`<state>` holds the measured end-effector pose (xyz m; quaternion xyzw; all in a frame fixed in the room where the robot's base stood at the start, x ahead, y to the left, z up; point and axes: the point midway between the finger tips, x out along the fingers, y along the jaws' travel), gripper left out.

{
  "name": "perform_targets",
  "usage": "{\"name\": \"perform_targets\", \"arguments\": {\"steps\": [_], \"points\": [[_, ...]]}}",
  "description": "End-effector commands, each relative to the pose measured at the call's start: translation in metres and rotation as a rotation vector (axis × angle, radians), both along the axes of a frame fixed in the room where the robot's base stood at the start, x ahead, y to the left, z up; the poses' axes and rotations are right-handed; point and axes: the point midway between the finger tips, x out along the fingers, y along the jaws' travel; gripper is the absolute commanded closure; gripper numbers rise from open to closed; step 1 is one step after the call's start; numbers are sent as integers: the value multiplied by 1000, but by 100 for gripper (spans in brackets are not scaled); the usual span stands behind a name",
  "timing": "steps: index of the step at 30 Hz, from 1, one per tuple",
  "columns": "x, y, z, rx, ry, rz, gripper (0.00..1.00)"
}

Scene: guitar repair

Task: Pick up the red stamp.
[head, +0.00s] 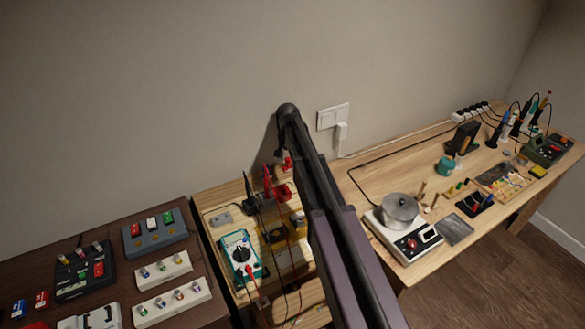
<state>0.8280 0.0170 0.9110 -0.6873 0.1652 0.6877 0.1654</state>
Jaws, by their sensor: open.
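I cannot tell for certain which thing is the red stamp; several small red pieces are in view. A red block (41,298) lies on the dark table at the far left. A red piece (99,268) sits on a black tray (72,290), and another red piece (135,229) stands on a grey-blue holder (158,241). Red items also show on the middle wooden table, left of my arm. My dark arm reaches up from the bottom centre and bends near the wall. My gripper cannot be made out; the arm hides what is behind it.
White racks (170,304) with small coloured-top pieces stand on the dark table (205,262). A teal multimeter (240,254) with cables lies on the middle table. The right bench (395,165) holds a scale with a metal pot (400,209) and several tools. A wall stands behind.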

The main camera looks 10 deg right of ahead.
Motion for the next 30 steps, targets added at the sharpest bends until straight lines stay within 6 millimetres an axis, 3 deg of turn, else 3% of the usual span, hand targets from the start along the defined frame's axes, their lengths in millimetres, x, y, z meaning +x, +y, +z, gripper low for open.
{"name": "perform_targets", "arguments": {"steps": [17, 18, 20, 25, 30], "points": [[0, 1, 0, 0, 0, 1, 26], [0, 1, 0, 0, 0, 1, 29], [0, 1, 0, 0, 0, 1, 47], [0, 1, 0, 0, 0, 1, 98], [0, 1, 0, 0, 0, 1, 100]]}}
